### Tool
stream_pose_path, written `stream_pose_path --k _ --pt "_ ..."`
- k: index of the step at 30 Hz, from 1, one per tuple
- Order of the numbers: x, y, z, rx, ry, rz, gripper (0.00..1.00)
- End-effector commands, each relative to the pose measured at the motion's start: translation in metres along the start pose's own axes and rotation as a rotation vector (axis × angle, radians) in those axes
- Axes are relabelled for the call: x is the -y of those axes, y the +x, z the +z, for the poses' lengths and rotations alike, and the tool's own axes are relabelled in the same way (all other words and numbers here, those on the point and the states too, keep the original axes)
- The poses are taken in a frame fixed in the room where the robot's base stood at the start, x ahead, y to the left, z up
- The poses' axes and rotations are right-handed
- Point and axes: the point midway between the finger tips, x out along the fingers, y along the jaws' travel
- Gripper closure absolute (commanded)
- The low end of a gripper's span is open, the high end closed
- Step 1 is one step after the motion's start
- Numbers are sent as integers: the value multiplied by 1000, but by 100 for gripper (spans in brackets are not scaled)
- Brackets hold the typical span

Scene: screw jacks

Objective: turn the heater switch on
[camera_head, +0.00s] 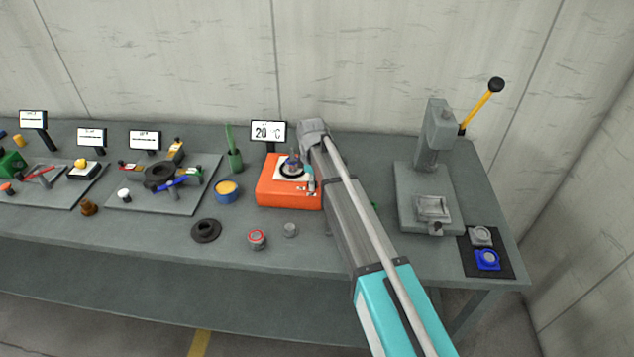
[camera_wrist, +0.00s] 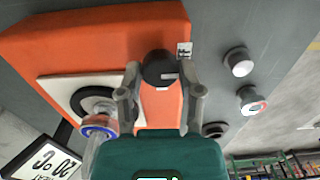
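The heater is an orange box (camera_head: 290,201) with a white top plate (camera_wrist: 55,92); it fills the upper left of the wrist view (camera_wrist: 100,35). In the head view, my arm partly covers the heater's right side. The display (camera_head: 268,131) behind reads 20 °C.
A clear vessel with a blue rim (camera_wrist: 98,128) stands on the heater plate, close to my left finger. A blue pot with yellow contents (camera_head: 227,194) is left of the heater. Small cans (camera_head: 257,239) stand in front. A grey press (camera_head: 425,190) stands to the right.

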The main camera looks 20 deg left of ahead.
Motion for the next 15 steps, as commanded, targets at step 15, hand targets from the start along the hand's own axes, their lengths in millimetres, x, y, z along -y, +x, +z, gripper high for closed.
stream_pose_path --k 15 --pt "-6 0 3 0 52 7 100"
